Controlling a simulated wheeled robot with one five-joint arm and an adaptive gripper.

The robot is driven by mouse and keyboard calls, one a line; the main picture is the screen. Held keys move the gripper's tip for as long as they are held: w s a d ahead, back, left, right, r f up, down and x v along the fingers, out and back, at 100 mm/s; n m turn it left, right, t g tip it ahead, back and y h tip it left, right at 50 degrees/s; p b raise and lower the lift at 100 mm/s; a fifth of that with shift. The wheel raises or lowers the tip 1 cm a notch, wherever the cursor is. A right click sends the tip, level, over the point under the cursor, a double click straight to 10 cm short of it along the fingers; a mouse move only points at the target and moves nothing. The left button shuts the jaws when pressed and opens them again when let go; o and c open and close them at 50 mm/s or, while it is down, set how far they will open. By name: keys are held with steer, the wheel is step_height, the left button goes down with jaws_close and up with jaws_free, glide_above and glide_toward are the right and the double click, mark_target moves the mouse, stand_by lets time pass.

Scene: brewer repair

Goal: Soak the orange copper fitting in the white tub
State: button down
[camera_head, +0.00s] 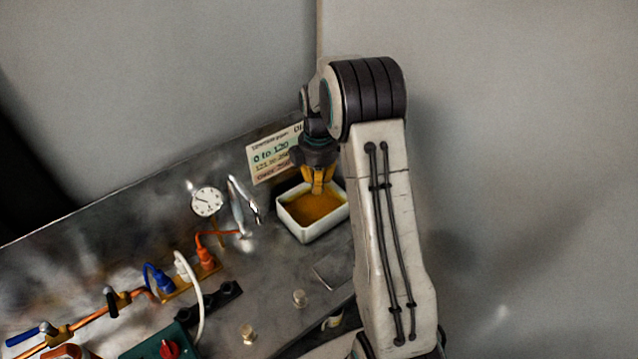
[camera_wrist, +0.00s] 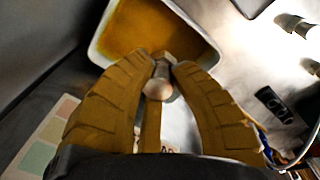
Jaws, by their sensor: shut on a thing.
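The white tub (camera_head: 326,227) stands near the right end of the metal bench and holds amber liquid. Its white rim and the liquid also show at the top of the wrist view (camera_wrist: 98,52). My gripper (camera_head: 318,188) points down over the tub's back part. In the wrist view, its yellow fingers (camera_wrist: 164,68) are closed around a small fitting with a rounded, pale copper-coloured end (camera_wrist: 159,88). In the head view the fingers hide the fitting. I cannot tell whether it touches the liquid.
A printed card (camera_head: 270,157) stands behind the tub. A dial gauge (camera_head: 207,202) and pliers (camera_head: 238,206) lie to its left. Orange, blue and white connectors (camera_head: 182,280) and a green box with a red knob (camera_head: 160,345) are further left.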

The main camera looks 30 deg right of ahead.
steer(key=shift+f+b, duration=2.7)
steer(key=shift+f, duration=2.6)
steer(key=shift+r+p, duration=3.15)
steer(key=shift+r, duration=1.75)
